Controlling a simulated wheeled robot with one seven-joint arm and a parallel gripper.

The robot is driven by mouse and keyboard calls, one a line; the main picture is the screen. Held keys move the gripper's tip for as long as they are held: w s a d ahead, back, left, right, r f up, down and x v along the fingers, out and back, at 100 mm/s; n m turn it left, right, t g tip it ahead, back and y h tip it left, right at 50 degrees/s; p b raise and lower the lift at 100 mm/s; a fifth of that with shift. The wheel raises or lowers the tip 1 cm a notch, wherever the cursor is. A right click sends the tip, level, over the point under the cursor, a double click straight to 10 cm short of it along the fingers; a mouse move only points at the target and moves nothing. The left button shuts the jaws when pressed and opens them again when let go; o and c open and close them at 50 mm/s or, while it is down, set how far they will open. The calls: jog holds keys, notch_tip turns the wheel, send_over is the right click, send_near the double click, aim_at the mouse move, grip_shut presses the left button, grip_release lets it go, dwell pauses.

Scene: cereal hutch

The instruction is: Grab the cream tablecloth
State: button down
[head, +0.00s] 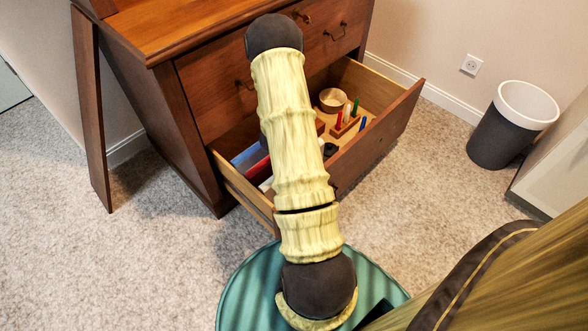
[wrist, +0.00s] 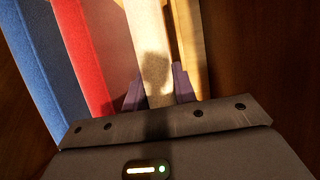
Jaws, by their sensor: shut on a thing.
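The cream tablecloth (wrist: 150,45) is a folded, pale upright strip in the wrist view, lying in the open drawer. My gripper (wrist: 160,88) has its dark purple fingers on either side of the cloth's near end and is shut on it. A shadow falls across the cloth near the fingers. In the head view my arm hides the gripper, and only a pale bit of cloth (head: 266,184) shows beside the arm.
A red cloth (wrist: 85,50) and a blue cloth (wrist: 45,60) lie left of the cream one. The open drawer (head: 375,135) also holds a round wooden bowl (head: 333,100) and a caddy with coloured sticks (head: 345,125). A bin (head: 510,125) stands at right.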

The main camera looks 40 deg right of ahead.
notch_tip(320, 180, up, 28)
jog(key=p, duration=1.8)
jog(key=shift+f, duration=0.15)
